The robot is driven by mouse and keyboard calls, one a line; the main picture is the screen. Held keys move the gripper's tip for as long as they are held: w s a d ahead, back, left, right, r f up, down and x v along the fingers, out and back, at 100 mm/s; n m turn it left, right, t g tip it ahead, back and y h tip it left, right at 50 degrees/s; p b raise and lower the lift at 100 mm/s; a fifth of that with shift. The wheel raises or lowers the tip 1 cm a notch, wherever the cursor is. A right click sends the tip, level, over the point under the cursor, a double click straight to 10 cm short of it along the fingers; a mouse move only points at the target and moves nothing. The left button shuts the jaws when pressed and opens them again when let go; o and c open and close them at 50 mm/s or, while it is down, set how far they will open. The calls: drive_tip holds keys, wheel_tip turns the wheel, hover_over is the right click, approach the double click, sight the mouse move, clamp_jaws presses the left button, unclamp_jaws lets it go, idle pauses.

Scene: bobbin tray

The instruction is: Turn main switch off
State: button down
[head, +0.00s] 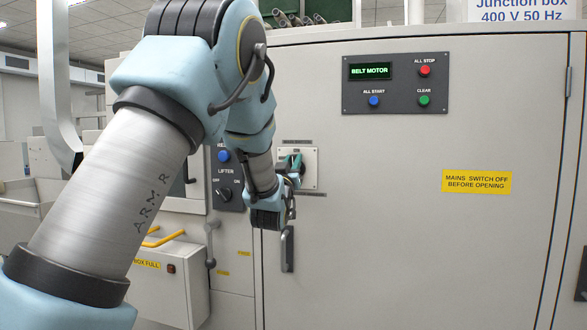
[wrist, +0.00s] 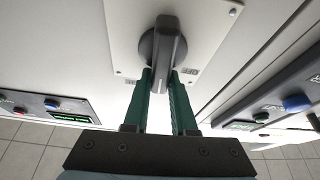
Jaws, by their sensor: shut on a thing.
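The main switch is a dark grey rotary knob with a bar handle (wrist: 172,45) on a pale square plate (wrist: 205,22) in the wrist view. The plate also shows on the grey cabinet front in the head view (head: 311,172). My gripper (wrist: 164,78) has green fingers on either side of the handle and is shut on it. In the head view my gripper (head: 291,162) is at the plate and mostly covers the knob. The handle runs nearly along the fingers.
A display panel (head: 395,84) reading BELT MOTOR, with several buttons, is up to the right. A lifter panel (head: 228,180) is close on the left. A door handle (head: 287,250) sticks out below my wrist. A yellow sign (head: 477,182) says MAINS SWITCH OFF BEFORE OPENING.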

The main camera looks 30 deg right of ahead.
drive_tip(key=n+y+b, duration=0.1)
drive_tip(key=n+b, duration=0.1)
drive_tip(key=n+t+y+b, duration=0.1)
drive_tip(key=n+b, duration=0.1)
drive_tip(key=f+n+y+b, duration=0.1)
drive_tip(key=n+b, duration=0.1)
drive_tip(key=b, duration=0.1)
drive_tip(key=shift+w+a+t, duration=0.3)
drive_tip(key=shift+a, duration=0.05)
drive_tip(key=shift+w+a+f+n+g+y+b, duration=0.2)
drive_tip(key=shift+n+y+b, duration=0.8)
drive_tip(key=shift+n, duration=1.45)
drive_tip(key=shift+w+a+f+n+g+y+b, duration=0.25)
drive_tip(key=shift+n+y+b, duration=0.75)
drive_tip(key=shift+n, duration=1.5)
drive_tip(key=shift+w+f+n+g+y+b, duration=0.1)
drive_tip(key=shift+f+n+g+y+b, duration=0.2)
drive_tip(key=shift+n+y+b, duration=1.45)
drive_tip(key=shift+n+h+p, duration=0.5)
drive_tip(key=shift+n+h, duration=0.4)
drive_tip(key=shift+h, duration=0.15)
drive_tip(key=c, duration=0.7)
unclamp_jaws()
drive_tip(key=shift+s, duration=0.1)
